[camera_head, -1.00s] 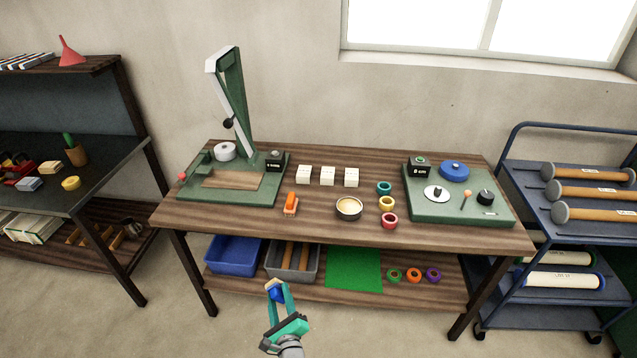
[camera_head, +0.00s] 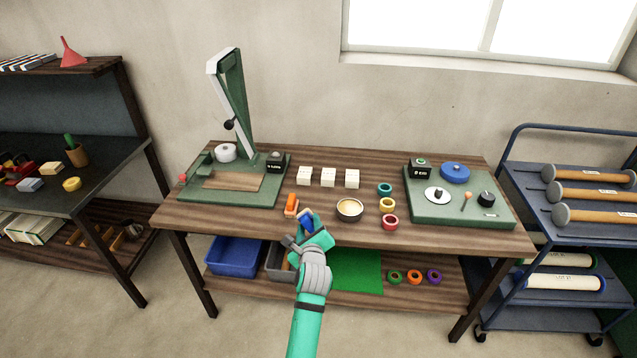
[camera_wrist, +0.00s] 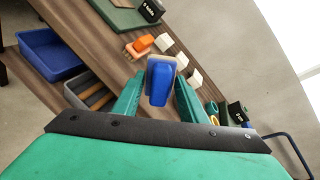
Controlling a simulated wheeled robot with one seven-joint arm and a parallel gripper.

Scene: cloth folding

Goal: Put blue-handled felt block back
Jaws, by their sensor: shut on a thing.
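The blue-handled felt block (camera_head: 306,222) is held between the fingers of my gripper (camera_head: 309,226), at the front edge of the tabletop. In the wrist view the blue handle (camera_wrist: 159,83) faces the camera between the two green fingers (camera_wrist: 158,95), with a pale felt edge showing behind it. I cannot tell whether the held block touches the tabletop.
The wooden table (camera_head: 450,237) carries a small round bowl (camera_head: 349,210) to the right of my gripper and several white blocks (camera_head: 328,177) behind it. A green press (camera_head: 232,110) stands at the left. Blue bin (camera_head: 232,257) and green sheet (camera_head: 357,270) are on the lower shelf.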

